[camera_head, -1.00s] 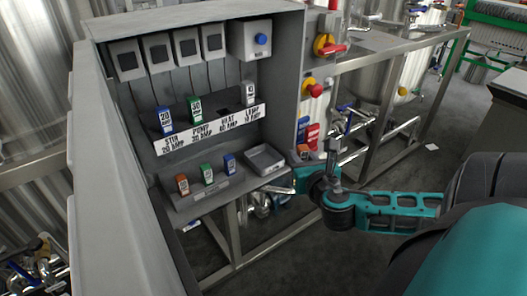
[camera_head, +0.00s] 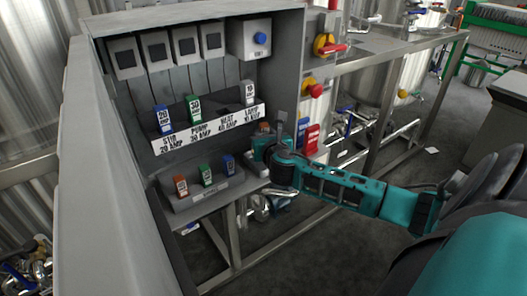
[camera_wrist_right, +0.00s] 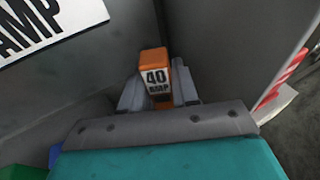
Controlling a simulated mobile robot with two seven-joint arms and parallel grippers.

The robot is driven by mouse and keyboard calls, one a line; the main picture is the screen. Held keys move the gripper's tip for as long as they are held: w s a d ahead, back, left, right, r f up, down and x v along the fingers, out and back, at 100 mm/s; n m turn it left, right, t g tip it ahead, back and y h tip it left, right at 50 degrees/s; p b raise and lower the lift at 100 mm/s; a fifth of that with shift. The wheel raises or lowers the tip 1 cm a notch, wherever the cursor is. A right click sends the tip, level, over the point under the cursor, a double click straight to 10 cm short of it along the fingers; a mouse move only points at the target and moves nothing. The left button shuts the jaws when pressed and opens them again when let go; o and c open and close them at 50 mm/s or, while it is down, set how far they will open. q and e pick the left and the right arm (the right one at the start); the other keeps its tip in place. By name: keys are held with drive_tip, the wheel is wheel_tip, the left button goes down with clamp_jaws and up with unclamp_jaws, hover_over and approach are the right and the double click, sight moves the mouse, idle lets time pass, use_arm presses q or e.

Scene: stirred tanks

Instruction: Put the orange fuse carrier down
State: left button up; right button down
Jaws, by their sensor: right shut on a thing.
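My right gripper (camera_head: 262,142) is shut on the orange fuse carrier (camera_wrist_right: 155,62), whose "40 AMP" label faces the camera between the grey fingers in the right wrist view. In the head view only a bit of the orange carrier (camera_head: 264,127) shows above the gripper. I cannot tell whether the carrier touches anything below. My left gripper is not in view.
The upper label rack (camera_head: 208,131) holds a blue, a green and a grey carrier; its HEAT place is empty. A lower block (camera_head: 204,193) holds an orange, a green and a blue carrier. The cabinet's right wall (camera_head: 290,65) stands close to my gripper.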

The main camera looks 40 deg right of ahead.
wheel_tip(320, 180, down, 5)
drive_tip(key=shift+r+b, duration=0.15)
drive_tip(key=shift+b, duration=0.65)
drive_tip(key=shift+w+f, duration=0.2)
drive_tip(key=shift+f, duration=0.1)
drive_tip(key=shift+f, duration=0.2)
drive_tip(key=c, duration=0.8)
unclamp_jaws()
drive_tip(key=shift+c, duration=0.2)
drive_tip(key=shift+r, duration=0.1)
